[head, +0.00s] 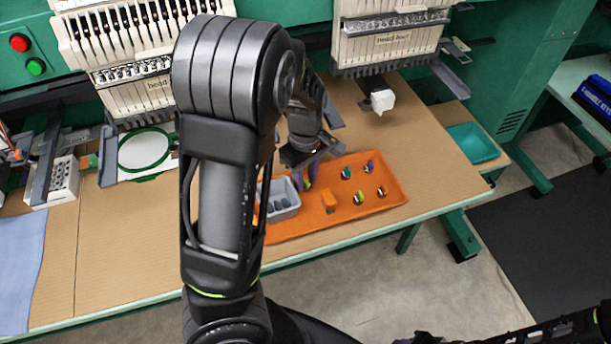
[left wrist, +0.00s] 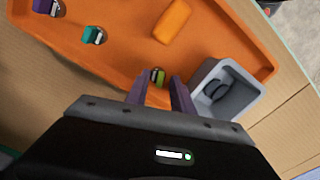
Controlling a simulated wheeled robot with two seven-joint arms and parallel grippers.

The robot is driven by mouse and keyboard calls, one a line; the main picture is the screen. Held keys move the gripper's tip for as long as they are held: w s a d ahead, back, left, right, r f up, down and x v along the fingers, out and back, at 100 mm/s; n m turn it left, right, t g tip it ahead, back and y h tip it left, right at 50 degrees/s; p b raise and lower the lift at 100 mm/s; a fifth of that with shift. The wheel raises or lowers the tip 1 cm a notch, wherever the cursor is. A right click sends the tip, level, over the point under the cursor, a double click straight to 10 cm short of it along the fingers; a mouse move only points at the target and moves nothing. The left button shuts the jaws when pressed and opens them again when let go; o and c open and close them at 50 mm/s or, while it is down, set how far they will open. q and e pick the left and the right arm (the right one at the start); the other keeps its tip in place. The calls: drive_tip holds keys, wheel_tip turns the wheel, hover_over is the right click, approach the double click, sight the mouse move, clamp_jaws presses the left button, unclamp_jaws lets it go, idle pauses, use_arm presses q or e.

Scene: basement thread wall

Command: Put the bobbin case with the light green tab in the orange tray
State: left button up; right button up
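The orange tray (head: 290,232) lies on the workbench; its floor also shows in the left wrist view (left wrist: 120,62). Another case with a green tab (head: 360,198) stands farther right in the tray. My right gripper is out of view.
A grey divided bin (left wrist: 204,108) and an orange block (left wrist: 172,20) are in the tray. Cases with teal (left wrist: 93,35), purple (left wrist: 45,6) and orange (head: 381,191) tabs stand there too. A teal tray (head: 474,143) is at the right; embroidery heads rise behind.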

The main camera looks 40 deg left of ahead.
sight(305, 181)
use_arm(q)
wheel_tip(305, 181, up, 12)
drive_tip(key=p, duration=0.3)
drive_tip(key=shift+r, duration=0.15)
idle(0.6)
